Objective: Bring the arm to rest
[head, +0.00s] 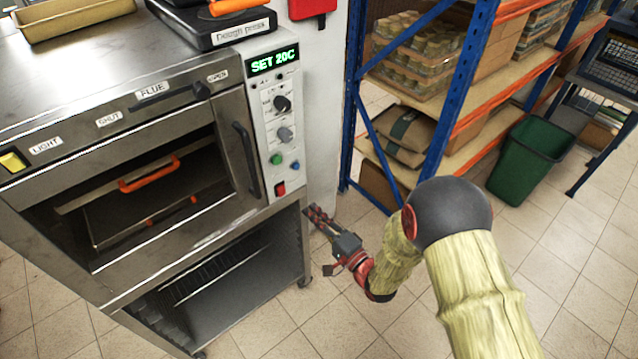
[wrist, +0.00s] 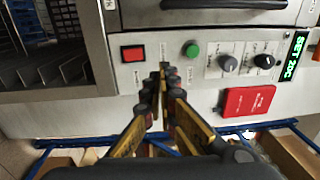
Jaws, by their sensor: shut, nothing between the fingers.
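My gripper (head: 318,217) is at the end of my arm, low beside the right front corner of the steel oven (head: 225,235) in the head view. Its fingers point up and left toward the oven stand. In the wrist view my gripper (wrist: 163,75) has its fingertips together with nothing between them. The oven's control panel (head: 282,120) is beyond the fingers, with a red switch (wrist: 133,54), a green button (wrist: 191,49) and dark knobs. I cannot tell the exact gap between fingertips and oven.
A blue and orange shelf rack (head: 455,95) with jars and sacks stands at the back right. A green bin (head: 528,160) is beside it. A red box (wrist: 246,101) is on the wall beside the oven. The tiled floor (head: 585,265) at right is clear.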

